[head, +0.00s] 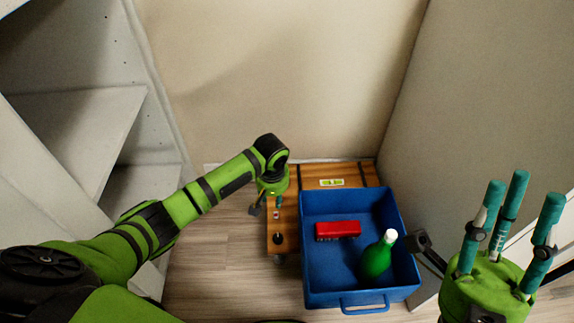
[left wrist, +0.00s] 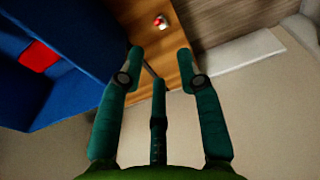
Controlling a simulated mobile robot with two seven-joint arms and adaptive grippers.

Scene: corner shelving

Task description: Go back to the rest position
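My left arm reaches in from the left in the head view, and my left gripper (head: 266,210) points down over the left part of a wooden board. In the left wrist view the teal fingers of my left gripper (left wrist: 160,66) are spread, with nothing between them. My right gripper (head: 521,195) is at the right of the head view, its teal fingers pointing up, spread and empty.
A small red-and-white item (left wrist: 161,21) lies on the board. White shelving (head: 75,125) stands left; walls close the back and right.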

